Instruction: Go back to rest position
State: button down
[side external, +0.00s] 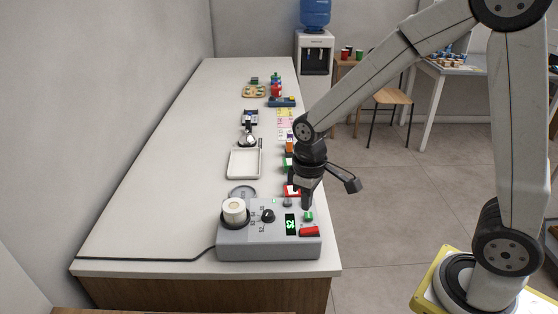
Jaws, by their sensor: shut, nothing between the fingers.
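My gripper (305,204) points down over the right part of a grey device (262,243) near the front end of the counter. Its fingers are shut and hold nothing. The tips are just above or at the device's buttons; I cannot tell whether they touch. The device has a green button (309,216), a red button (309,231), a lit green display (291,224), a black knob (268,216) and a white round container (234,210) on its left.
The long white counter (200,160) is clear along its left. A white tray (244,163), a spoon-like metal tool (248,138), coloured boxes and a blue item (282,102) line its right side. A water cooler (315,52) and chair (393,97) stand behind.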

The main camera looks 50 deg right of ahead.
jog(key=s+d+m+t, duration=0.2)
jog(key=s+m, duration=0.1)
jog(key=s, duration=0.3)
jog(key=shift+s+d+f+t, duration=0.2)
jog(key=shift+s+f+t, duration=0.05)
jog(key=shift+s+t, duration=0.05)
